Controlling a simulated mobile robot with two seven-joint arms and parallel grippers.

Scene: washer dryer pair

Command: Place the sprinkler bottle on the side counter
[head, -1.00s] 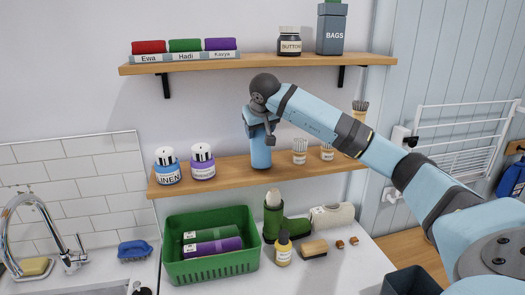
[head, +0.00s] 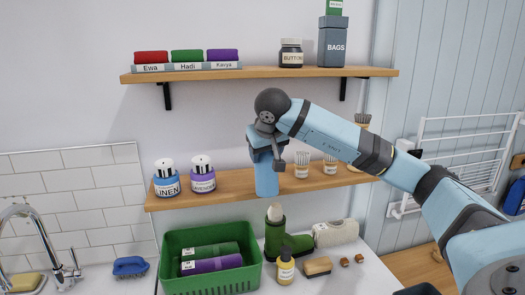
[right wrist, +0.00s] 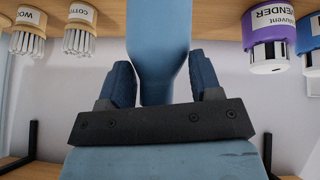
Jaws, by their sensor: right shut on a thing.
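The blue sprinkler bottle (head: 266,178) is in my right gripper (head: 266,146), in front of the lower wall shelf (head: 225,188). It hangs upright, with its bottom overlapping the shelf's front edge. In the right wrist view the bottle (right wrist: 160,40) narrows between the two dark fingers (right wrist: 155,88). The fingers hold it at its narrow upper part. A wooden surface (head: 412,262), possibly the side counter, shows at the lower right, partly behind my right arm. My left gripper is out of view.
The lower shelf also holds a linen jar (head: 167,184), a lavender jar (head: 203,181) and brushes (head: 302,165). A white drying rack (head: 465,150) is at right.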

